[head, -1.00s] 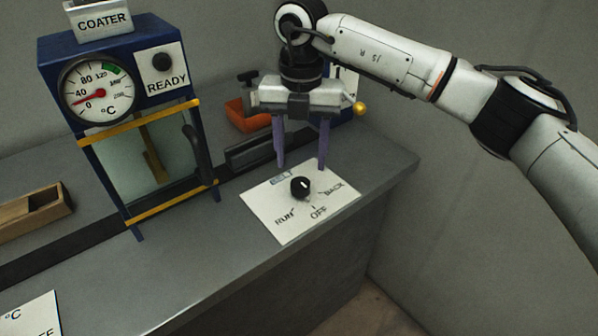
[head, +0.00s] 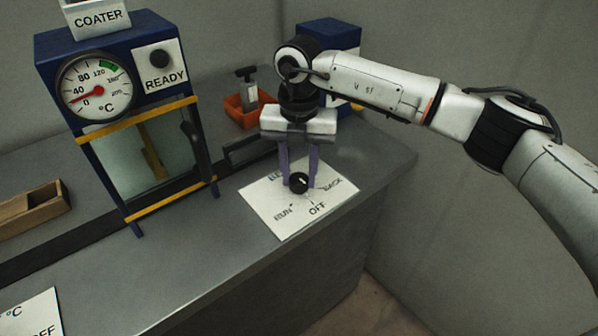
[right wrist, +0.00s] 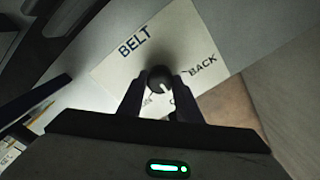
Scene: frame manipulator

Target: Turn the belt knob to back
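The belt knob (head: 299,183) is a small black round knob with a white mark, on a white panel (head: 270,212) lettered BELT, RUN, OFF and BACK. In the right wrist view the knob (right wrist: 160,79) has its white mark towards the lower right, on the OFF side rather than at BACK. My right gripper (head: 299,180) points down over the panel. Its two purple-grey fingers stand on either side of the knob and appear shut on it. In the wrist view the fingers partly hide the RUN and OFF lettering. My left gripper is not in view.
The blue coater (head: 125,110) with its dial and glass door stands left of the panel. An orange tray (head: 240,112) lies behind the gripper, near a blue box (head: 338,40). A wooden box (head: 35,210) is at far left.

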